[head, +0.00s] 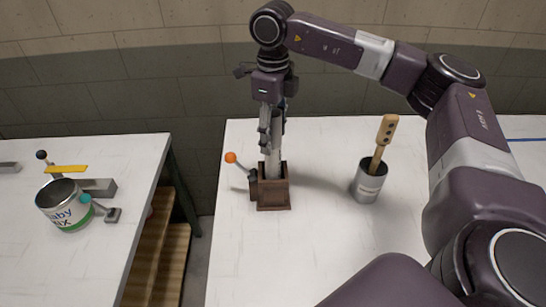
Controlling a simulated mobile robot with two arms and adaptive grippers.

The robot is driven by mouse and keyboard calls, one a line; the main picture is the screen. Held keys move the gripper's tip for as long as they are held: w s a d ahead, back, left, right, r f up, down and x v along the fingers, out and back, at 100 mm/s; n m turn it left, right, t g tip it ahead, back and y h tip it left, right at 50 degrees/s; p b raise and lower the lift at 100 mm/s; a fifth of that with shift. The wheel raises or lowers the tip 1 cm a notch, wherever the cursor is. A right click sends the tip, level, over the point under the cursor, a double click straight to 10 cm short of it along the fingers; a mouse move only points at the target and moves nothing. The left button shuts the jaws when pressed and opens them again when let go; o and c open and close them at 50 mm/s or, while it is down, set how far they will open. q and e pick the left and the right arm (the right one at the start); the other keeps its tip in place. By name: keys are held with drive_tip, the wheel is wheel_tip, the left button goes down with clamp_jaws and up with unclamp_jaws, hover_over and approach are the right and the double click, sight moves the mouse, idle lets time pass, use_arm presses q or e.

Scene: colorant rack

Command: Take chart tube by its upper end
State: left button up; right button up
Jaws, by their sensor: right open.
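A grey tube, which looks like the chart tube (273,160), stands nearly upright in a small brown box-like holder (274,197) near the left edge of the right table. My right gripper (271,128) points down from above at the tube's upper end. Its fingers are open and overlap the tube in the head view. I cannot tell whether they touch it. The gripper partly hides the tube's top. My left gripper is not in view.
A lever with an orange ball (231,157) sticks out left of the holder. A grey metal cup (369,182) with a wooden-handled tool (384,135) stands to the right. A labelled can (65,207) stands on the left table (105,265). A gap separates the tables.

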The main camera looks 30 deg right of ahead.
sight(273, 161)
drive_tip(key=shift+s+f+p, duration=0.1)
drive_tip(key=shift+f+p, duration=0.2)
drive_tip(key=shift+f, duration=1.2)
drive_tip(key=shift+c, duration=0.4)
clamp_jaws()
